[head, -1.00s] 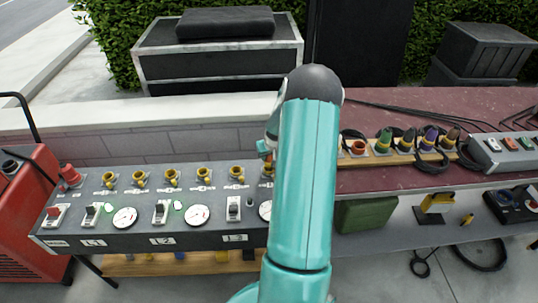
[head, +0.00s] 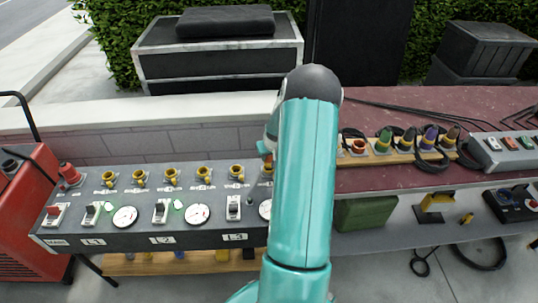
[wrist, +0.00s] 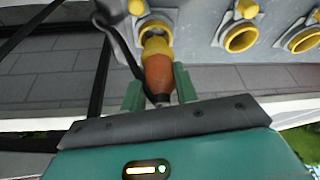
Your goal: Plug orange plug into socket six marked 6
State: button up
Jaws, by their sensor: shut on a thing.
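The orange plug (wrist: 158,72) is between the two green fingers of my gripper (wrist: 158,88) in the wrist view, and the gripper is shut on it. Its yellow front end points at a yellow-ringed socket (wrist: 157,26) on the grey panel. The front end overlaps the ring's opening in this view; I cannot tell how deep it sits. In the head view my teal arm hides the gripper and most of the plug. A socket (head: 267,170) beside the arm is partly covered, and its number cannot be read.
The grey distribution panel (head: 140,238) carries several yellow sockets, switches and dials. A wooden rack (head: 395,157) with coloured plugs and black cables stands to the right on the red top. A red machine (head: 30,215) is at the left. A dark cable runs beside the plug in the wrist view.

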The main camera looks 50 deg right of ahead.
jog(key=shift+f, duration=1.35)
dwell(0.3)
jog(key=o, duration=1.5)
jog(key=shift+c, duration=0.2)
jog(key=shift+r, duration=2.45)
